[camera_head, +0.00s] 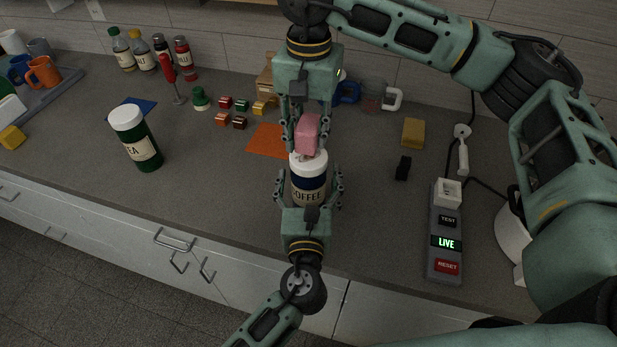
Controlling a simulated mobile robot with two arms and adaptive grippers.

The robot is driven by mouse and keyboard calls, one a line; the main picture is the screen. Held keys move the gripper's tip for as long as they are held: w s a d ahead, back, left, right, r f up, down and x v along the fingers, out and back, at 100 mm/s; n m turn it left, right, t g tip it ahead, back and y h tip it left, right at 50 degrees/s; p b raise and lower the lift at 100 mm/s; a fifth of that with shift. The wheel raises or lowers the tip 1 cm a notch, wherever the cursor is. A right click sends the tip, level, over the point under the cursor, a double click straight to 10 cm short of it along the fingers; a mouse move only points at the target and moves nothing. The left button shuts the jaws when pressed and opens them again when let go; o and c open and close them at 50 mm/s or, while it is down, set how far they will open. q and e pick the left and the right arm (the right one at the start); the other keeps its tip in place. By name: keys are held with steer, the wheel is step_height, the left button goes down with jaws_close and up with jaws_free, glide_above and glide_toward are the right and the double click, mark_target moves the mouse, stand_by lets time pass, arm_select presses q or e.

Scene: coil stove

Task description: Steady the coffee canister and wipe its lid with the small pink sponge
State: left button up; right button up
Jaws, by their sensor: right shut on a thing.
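The coffee canister (309,184) stands upright on the counter, with a white lid (309,166), a dark blue band and a COFFEE label. My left gripper (309,182) reaches in from the front, with one finger on each side of the canister. The fingers look spread, with slim gaps to its sides. My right gripper (306,128) points down from above, shut on the small pink sponge (307,135). The sponge is right at the far part of the lid and overlaps it in the picture. I cannot tell whether it touches. The sponge hides part of the lid.
A dark green TEA canister (141,148) stands to the left. An orange mat (265,142) lies behind the coffee canister. A yellow sponge (413,133), a black item (403,168) and a LIVE panel (445,235) are to the right. Bottles (122,52) stand at the back left.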

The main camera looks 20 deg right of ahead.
arm_select(q)
steer(key=v, duration=1.2)
stand_by(0.3)
